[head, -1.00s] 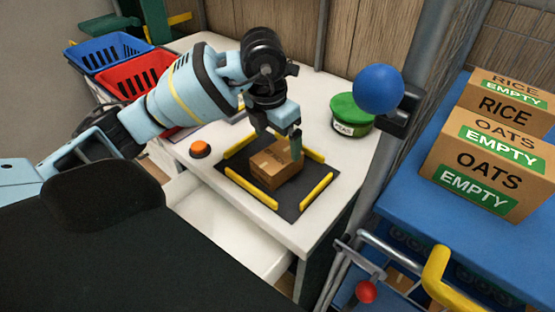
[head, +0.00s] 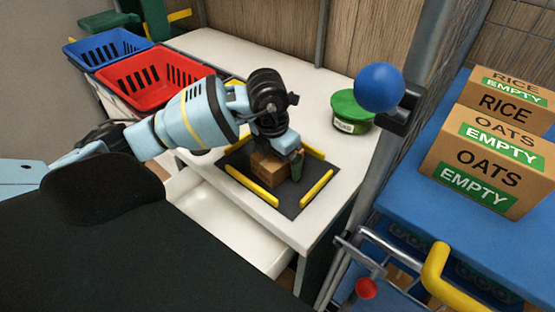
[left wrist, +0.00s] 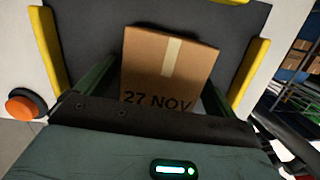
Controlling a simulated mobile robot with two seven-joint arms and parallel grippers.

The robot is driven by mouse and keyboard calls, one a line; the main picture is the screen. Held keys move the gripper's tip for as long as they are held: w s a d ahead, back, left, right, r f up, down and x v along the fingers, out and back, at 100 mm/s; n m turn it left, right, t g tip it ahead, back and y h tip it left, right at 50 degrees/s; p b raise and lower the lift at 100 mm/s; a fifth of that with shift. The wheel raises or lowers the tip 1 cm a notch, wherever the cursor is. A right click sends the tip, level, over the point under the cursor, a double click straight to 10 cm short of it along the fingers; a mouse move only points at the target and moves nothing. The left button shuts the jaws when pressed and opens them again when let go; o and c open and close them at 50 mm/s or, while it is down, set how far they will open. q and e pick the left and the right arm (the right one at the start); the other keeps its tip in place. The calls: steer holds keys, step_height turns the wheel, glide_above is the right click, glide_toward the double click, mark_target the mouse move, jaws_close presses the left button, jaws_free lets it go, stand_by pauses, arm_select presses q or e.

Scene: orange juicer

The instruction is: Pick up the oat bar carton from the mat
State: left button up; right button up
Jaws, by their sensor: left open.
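The oat bar carton (head: 268,172) is a small brown box on the dark mat (head: 303,207). In the left wrist view the carton (left wrist: 168,65) shows a pale tape strip and the print "27 NOV". My left gripper (head: 280,164) is low over the carton, pointing down, and hides much of its top and right side. In the left wrist view its open green fingers (left wrist: 155,88) lie on either side of the carton's near part. I cannot tell whether they touch it. My right gripper is not in view.
Yellow strips (head: 318,188) edge the mat. A green-lidded jar (head: 352,112) stands behind to the right. Red (head: 150,78) and blue (head: 108,47) baskets are at the left. An orange button (left wrist: 24,106) is beside the mat. A post with a blue ball (head: 378,88) stands right.

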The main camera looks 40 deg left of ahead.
arm_select(q)
steer(key=shift+r, duration=0.1)
steer(key=c, duration=1.2)
steer(key=shift+r, duration=0.4)
steer(key=r, duration=0.2)
steer(key=shift+s+d+r, duration=0.2)
steer(key=shift+s+r, duration=0.15)
steer(key=shift+s, duration=0.05)
steer(key=s+d, duration=0.2)
steer(key=s, duration=0.2)
steer(key=s+d+r, duration=0.1)
steer(key=s+d, duration=0.1)
steer(key=s, duration=0.3)
steer(key=s+d, duration=0.2)
steer(key=s, duration=0.3)
steer(key=shift+r+b, duration=0.2)
steer(key=shift+b, duration=0.1)
